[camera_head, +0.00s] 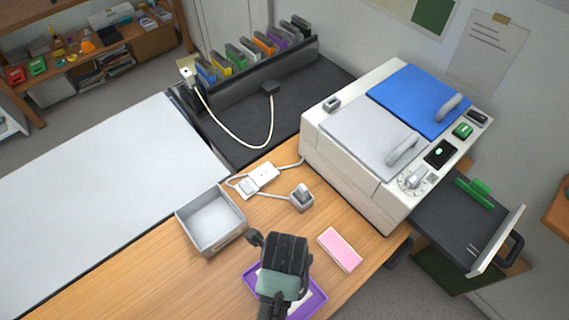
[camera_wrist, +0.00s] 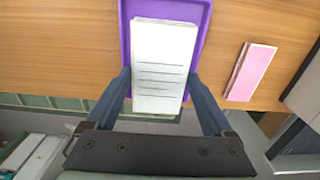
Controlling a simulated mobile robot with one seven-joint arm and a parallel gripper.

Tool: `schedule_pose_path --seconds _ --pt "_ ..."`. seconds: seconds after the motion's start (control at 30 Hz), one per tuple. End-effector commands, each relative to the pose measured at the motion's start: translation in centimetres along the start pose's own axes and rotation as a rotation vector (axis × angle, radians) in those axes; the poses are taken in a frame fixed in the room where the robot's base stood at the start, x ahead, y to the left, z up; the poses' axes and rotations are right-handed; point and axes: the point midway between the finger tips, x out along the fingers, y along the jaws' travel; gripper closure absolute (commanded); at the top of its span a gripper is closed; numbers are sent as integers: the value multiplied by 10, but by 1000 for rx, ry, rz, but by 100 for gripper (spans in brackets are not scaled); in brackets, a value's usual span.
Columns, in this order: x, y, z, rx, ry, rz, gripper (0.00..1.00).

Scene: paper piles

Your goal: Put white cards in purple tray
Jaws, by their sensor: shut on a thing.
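The white cards (camera_wrist: 164,50) form a stack with dark printed lines on top, seen in the wrist view. My gripper (camera_wrist: 159,76) is shut on the stack, one finger against each long side. The purple tray (camera_wrist: 202,12) lies on the wooden desk directly beneath the stack. Whether the stack touches the tray floor cannot be told. In the head view my gripper (camera_head: 283,272) covers most of the purple tray (camera_head: 315,301), and the cards are largely hidden.
A pink card stack (camera_head: 340,250) lies on the desk right of the purple tray. An empty grey tray (camera_head: 212,222) stands to the left. Behind are a grey block (camera_head: 301,199), a white corded device (camera_head: 259,179) and a large machine (camera_head: 348,160) with blue and grey lids.

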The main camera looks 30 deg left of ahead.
Motion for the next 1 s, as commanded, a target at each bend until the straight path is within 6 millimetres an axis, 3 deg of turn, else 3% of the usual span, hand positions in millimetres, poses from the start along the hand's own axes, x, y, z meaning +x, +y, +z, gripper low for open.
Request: schedule_pose_path --seconds 0.43,0.87,0.9,0.97,1.0 --pt "58 0 0 -2 0 1 72" --pt "66 0 0 -2 -1 -1 72" --pt "66 0 0 -2 -1 0 10" --pt "66 0 0 -3 -1 -1 0" --pt "66 0 0 -3 -1 -1 0"
